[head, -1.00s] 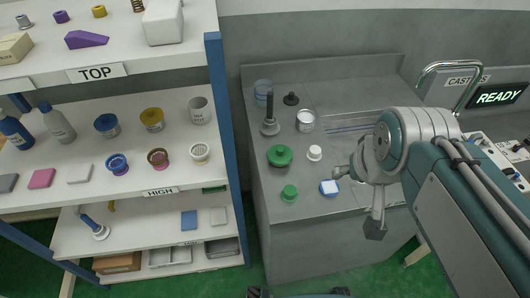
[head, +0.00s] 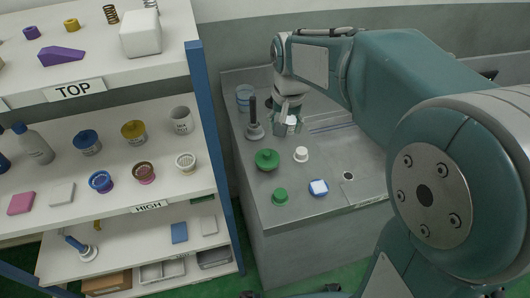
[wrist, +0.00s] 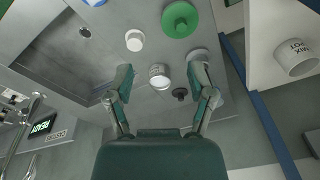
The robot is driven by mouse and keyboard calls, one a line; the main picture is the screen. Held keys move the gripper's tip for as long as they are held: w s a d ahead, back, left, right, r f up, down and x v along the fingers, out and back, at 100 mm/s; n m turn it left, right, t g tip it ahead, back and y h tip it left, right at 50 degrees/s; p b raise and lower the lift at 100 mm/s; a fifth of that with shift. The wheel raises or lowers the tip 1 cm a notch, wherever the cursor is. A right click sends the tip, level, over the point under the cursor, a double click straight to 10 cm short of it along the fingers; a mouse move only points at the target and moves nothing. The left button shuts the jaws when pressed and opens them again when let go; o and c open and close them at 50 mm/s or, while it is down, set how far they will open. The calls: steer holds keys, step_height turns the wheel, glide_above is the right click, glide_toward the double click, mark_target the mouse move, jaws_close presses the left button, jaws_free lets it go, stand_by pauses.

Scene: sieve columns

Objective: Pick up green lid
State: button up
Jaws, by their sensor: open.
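A dark green round lid with a raised knob (head: 267,159) lies on the grey counter; a green disc with a knob also shows at the top of the wrist view (wrist: 180,19). A smaller green cap (head: 280,197) sits nearer the front edge. My gripper (head: 290,122) is open and points down over the back of the counter, behind and right of the larger lid. In the wrist view, my gripper (wrist: 161,78) has its fingers wide apart, with a white jar (wrist: 160,70) seen between them. I cannot tell whether they touch the jar.
A grey plunger-like tool (head: 254,128) stands behind the lid. A white cap (head: 301,154) and a blue-rimmed white lid (head: 318,188) are to its right. The sink basin (wrist: 75,45) shows in the wrist view. A blue shelf post (head: 214,150) borders the counter's left.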

steer(key=w+a+f+g, duration=0.1)
steer(key=w+a+f, duration=0.2)
steer(key=w+f, duration=0.3)
steer(key=m, duration=0.1)
glide_above(267, 153)
steer(key=f, duration=0.5)
steer(key=shift+s+f, duration=0.15)
steer(key=shift+s, duration=0.15)
steer(key=f, duration=0.5)
steer(key=shift+w+f, duration=0.1)
steer(key=shift+w, duration=0.2)
steer(key=shift+c, duration=0.3)
steer(key=c, duration=0.9)
